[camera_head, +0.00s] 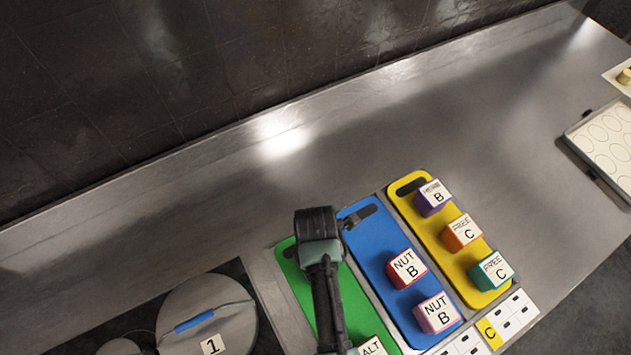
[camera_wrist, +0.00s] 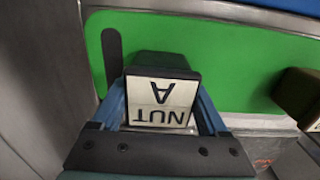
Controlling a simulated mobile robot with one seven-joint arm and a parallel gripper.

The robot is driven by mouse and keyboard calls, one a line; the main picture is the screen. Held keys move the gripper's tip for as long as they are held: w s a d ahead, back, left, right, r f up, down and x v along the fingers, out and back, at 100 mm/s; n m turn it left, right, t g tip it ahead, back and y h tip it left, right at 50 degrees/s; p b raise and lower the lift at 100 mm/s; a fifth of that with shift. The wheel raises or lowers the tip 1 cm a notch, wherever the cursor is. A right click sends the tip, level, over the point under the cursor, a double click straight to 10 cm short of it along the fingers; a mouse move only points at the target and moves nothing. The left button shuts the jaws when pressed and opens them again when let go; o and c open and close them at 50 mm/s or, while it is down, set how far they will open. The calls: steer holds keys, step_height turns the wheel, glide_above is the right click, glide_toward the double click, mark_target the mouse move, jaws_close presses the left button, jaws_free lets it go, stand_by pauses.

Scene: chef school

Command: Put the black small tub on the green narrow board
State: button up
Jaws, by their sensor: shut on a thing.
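The black small tub (camera_wrist: 162,63), with a white lid label reading NUT A, sits between the fingers of my gripper (camera_wrist: 160,108) in the wrist view. The gripper is shut on it. The green narrow board (camera_wrist: 240,70) lies behind and below the tub, close to the board's slotted end. I cannot tell whether the tub touches the board or hangs just above it. In the head view my arm stretches over the green board (camera_head: 298,280), and it hides the tub and the fingertips.
A tub labelled ALT (camera_head: 371,346) stands at the green board's near end. The blue board (camera_head: 375,245) beside it bears two NUT B tubs. The yellow board (camera_head: 440,240) bears several tubs. A lidded pot (camera_head: 205,310) stands left. The counter behind is clear.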

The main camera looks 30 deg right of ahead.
steer(key=shift+f, duration=0.1)
steer(key=o, duration=1.5)
step_height(320, 180, up, 12)
steer(key=shift+r, duration=0.2)
steer(key=shift+w, duration=0.1)
